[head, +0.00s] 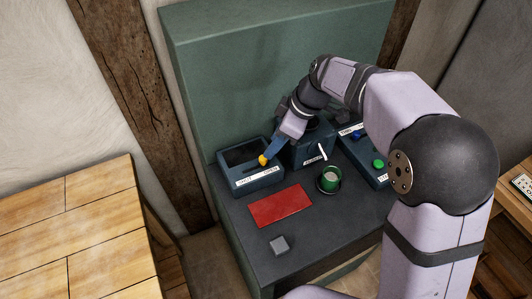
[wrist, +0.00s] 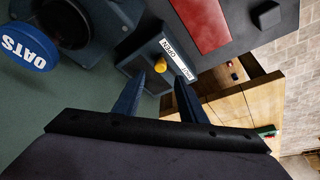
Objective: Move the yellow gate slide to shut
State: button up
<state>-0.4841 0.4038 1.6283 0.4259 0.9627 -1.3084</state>
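The yellow gate slide shows as a small round yellow knob (head: 263,160) at the front of a dark blue-grey box (head: 227,178). A white label (head: 258,177) on the box reads SHUT at left and OPEN at right; the knob stands nearer the OPEN end. In the wrist view the knob (wrist: 160,66) lies just beyond my fingertips, roughly in line with the space between them. My gripper (wrist: 160,82) is open, its two blue fingers apart. In the head view my gripper (head: 271,153) is right at the knob; contact cannot be told.
A green mug (head: 330,180), a red mat (head: 280,206) and a grey block (head: 280,245) are on the dark bench. A green button (head: 378,163) is on a panel at right. A blue OATS disc (wrist: 27,48) shows in the wrist view. A wooden table (head: 80,230) stands left.

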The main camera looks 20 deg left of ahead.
aim_at(263, 161)
jog(key=shift+p+x, duration=1.1)
jog(key=shift+x, duration=2.25)
grip_shut()
